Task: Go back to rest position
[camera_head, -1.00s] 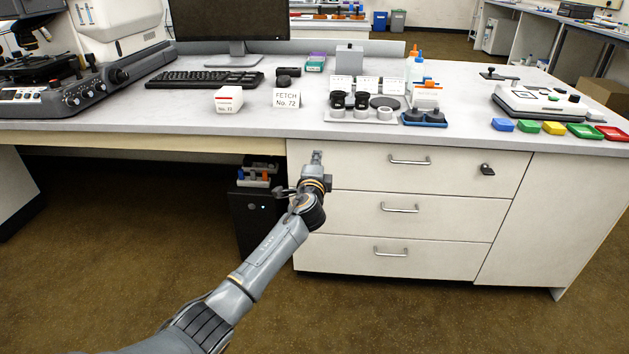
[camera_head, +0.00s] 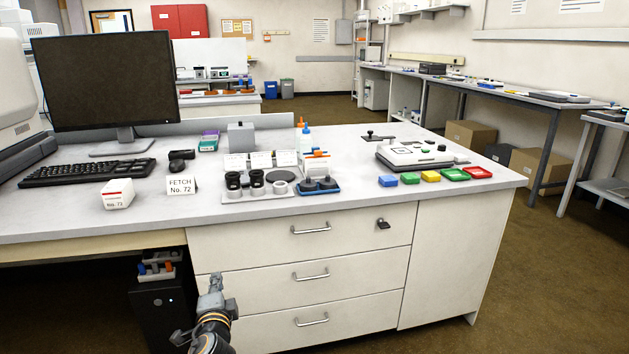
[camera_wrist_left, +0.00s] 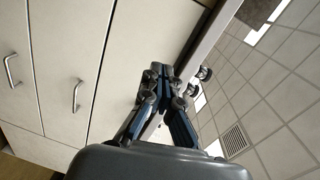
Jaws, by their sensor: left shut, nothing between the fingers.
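My left gripper (camera_head: 215,283) is at the bottom of the head view, low in front of the white drawer cabinet (camera_head: 372,261). It points up and is below the desk top. In the left wrist view my left gripper (camera_wrist_left: 160,75) has its fingers together, with nothing held between them. Cabinet fronts and drawer handles show to its left there. My right gripper is in neither view.
The desk top (camera_head: 340,209) carries a monitor (camera_head: 100,75), a keyboard (camera_head: 88,172), a white box (camera_head: 117,194), a "FETCH No. 72" card (camera_head: 181,185), a holder with black round parts, a control unit (camera_head: 413,156) and coloured trays. A black computer (camera_head: 160,305) stands under the desk.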

